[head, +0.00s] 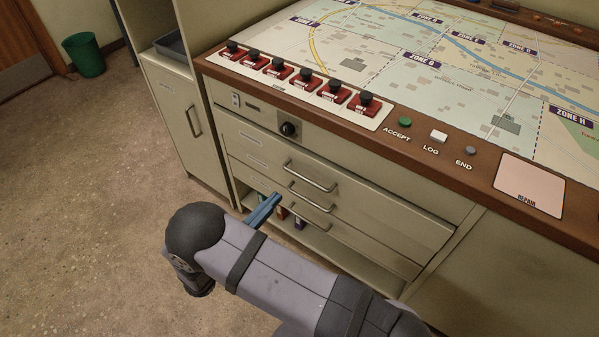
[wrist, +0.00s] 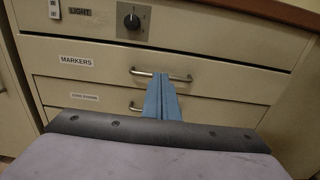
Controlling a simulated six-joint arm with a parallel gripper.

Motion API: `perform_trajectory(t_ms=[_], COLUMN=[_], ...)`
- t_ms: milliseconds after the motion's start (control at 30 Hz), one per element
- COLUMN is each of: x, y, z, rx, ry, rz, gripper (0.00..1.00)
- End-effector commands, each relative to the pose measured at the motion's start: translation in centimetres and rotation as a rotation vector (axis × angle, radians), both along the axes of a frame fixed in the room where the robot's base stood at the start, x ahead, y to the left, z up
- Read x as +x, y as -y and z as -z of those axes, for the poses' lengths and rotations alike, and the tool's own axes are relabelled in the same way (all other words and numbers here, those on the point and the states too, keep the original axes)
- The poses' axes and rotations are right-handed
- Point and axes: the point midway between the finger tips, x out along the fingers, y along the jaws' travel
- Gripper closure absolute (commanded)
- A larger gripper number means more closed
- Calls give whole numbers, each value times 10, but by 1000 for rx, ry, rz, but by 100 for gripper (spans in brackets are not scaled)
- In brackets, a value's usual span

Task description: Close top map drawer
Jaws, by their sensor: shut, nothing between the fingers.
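The top drawer front (head: 358,187), labelled MARKERS in the wrist view (wrist: 105,66), has a metal bar handle (head: 310,177). A second drawer with its own handle (head: 311,199) lies below it. I cannot tell from these views how far the top drawer stands out; no opening into it shows. My gripper (head: 277,198) has blue fingers, shut and empty, in front of the drawers, left of the handles in the head view. In the wrist view the fingertips (wrist: 160,79) overlap the upper handle (wrist: 160,75); contact cannot be told.
The map console top (head: 390,60) overhangs the drawers with a brown wooden edge. A dark knob (head: 289,129) sits on the panel above them. A narrow cabinet (head: 183,120) stands left.

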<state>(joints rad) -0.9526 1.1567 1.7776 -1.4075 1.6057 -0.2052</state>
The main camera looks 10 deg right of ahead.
Motion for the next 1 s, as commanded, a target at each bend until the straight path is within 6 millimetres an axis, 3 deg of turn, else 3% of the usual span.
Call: perform_trajectory(t_ms=[267,700,1000], x=[14,68,93], y=[16,70,94], z=[0,-1,0], rx=[1,1,1], ry=[-1,0,-1], rz=[4,6,2], gripper=[100,100,100])
